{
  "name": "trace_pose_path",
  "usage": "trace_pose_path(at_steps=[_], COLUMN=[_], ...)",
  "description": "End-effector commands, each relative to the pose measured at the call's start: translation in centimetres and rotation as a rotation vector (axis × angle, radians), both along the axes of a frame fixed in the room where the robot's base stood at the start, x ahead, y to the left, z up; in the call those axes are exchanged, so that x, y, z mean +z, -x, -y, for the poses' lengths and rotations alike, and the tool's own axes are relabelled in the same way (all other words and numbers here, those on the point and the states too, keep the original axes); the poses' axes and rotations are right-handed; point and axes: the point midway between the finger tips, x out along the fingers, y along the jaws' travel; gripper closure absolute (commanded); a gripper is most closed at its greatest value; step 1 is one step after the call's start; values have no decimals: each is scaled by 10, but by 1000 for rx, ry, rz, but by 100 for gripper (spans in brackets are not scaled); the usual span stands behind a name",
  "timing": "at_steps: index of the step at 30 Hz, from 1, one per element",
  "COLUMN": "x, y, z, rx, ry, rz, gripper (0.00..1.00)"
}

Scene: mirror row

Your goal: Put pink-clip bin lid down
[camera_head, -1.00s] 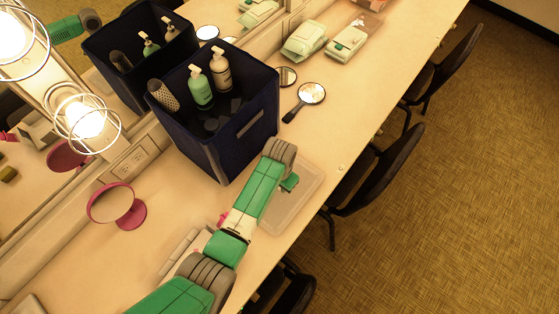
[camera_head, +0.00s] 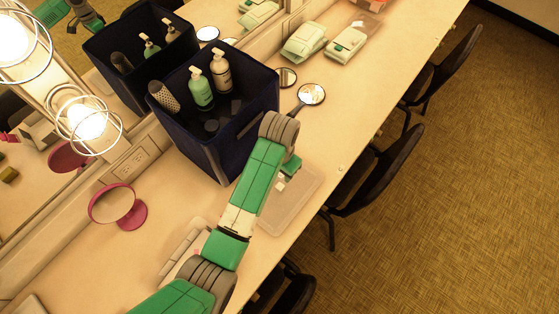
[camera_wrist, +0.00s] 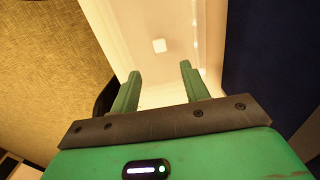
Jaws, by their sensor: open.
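A clear, shallow rectangular lid (camera_head: 298,198) lies flat on the counter, just right of the navy bin. A small pale square shows on it, and my arm covers its left part. In the wrist view the lid (camera_wrist: 180,28) lies beyond my fingers, with the pale square between them. My gripper (camera_wrist: 158,73) is open and empty, above the lid and apart from it. In the head view my wrist hides most of the gripper (camera_head: 291,166). No pink clip can be made out on the lid. A pale box (camera_head: 183,250) beside my forearm is partly hidden.
The tall navy bin (camera_head: 205,135) holding bottles stands close left of my wrist. A hand mirror (camera_head: 311,94) lies behind, and a pink round mirror (camera_head: 112,204) stands at left. The counter's right edge is close to the lid, with black chairs (camera_head: 375,180) beyond. The wall mirror doubles things.

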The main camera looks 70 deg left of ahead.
Motion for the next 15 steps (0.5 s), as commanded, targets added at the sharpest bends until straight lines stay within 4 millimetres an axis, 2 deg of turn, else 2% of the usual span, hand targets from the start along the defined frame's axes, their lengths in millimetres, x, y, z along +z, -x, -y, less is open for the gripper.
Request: trace_pose_path(at_steps=[4,15], x=[9,9], y=[0,0], z=[0,0], rx=[0,0], ry=[0,0], rz=[0,0], gripper=[54,54])
